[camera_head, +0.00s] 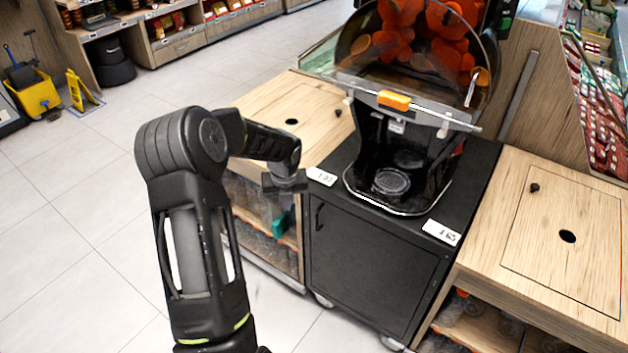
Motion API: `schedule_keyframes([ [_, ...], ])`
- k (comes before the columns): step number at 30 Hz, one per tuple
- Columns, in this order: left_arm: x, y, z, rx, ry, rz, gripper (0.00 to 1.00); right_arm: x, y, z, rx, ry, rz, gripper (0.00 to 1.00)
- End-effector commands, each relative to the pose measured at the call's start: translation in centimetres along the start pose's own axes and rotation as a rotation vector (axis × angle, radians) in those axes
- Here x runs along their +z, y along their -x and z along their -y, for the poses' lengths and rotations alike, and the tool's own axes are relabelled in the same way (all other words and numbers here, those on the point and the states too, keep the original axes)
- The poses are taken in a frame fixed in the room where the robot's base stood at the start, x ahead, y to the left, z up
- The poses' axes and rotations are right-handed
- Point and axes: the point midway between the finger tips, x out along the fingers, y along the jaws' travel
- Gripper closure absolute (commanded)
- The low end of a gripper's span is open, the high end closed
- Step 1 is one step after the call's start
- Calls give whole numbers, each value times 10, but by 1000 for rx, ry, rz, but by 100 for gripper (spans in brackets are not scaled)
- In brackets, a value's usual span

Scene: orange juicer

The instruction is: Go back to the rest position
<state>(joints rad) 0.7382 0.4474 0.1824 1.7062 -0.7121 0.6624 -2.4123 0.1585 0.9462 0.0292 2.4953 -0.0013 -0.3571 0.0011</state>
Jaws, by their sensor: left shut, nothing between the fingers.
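My left arm comes in from the lower left and bends to the right at its elbow. My left gripper (284,222) points down in front of the left wooden counter (262,103) and its lower shelf, left of the black cabinet. It is shut and holds nothing. The orange juicer (395,125) stands on the black cabinet (365,262), apart from the gripper. Its clear curved cover has an orange handle (394,100), and orange parts show behind the cover. My right gripper is not in view.
A right wooden counter (520,215) with a round hole flanks the cabinet. Bottles stand on the shelves below both counters. A yellow mop bucket (36,97) and a yellow floor sign (80,92) stand at the far left. The tiled floor at the left is clear.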

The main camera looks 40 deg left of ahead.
Motion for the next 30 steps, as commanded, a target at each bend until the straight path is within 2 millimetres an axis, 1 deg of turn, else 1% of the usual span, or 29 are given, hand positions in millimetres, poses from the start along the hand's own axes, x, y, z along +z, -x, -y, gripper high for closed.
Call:
schedule_keyframes([
  [8, 0, 0, 0, 0, 8, 0, 100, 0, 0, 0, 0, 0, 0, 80],
  [11, 1, 0, 1, -3, 60, 3, 100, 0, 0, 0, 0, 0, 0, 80],
  [14, 6, 0, 6, -29, 192, 22, 100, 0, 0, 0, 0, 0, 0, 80],
  [16, 8, -1, 16, -71, 343, 32, 100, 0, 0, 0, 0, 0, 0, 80],
  [17, 7, -2, 21, -93, 421, 31, 100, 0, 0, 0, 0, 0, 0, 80],
  [19, 0, -8, 35, -153, 638, 12, 100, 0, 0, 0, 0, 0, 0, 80],
  [20, -7, -13, 41, -177, 742, -7, 100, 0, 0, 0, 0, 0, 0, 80],
  [21, -19, -20, 52, -209, 888, -42, 100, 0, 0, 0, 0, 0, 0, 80],
  [23, -41, -32, 72, -250, 1114, -112, 100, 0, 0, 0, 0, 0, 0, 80],
  [24, -60, -39, 87, -269, 1264, -171, 100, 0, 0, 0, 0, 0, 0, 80],
  [26, -94, -50, 111, -275, 1490, -269, 100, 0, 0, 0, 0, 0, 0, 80],
  [27, -120, -58, 125, -263, 1639, -339, 100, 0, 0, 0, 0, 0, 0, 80],
  [29, -163, -66, 146, -222, 1863, -444, 100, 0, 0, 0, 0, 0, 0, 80],
  [30, -194, -71, 158, -176, 2006, -509, 100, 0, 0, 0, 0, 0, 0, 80],
])
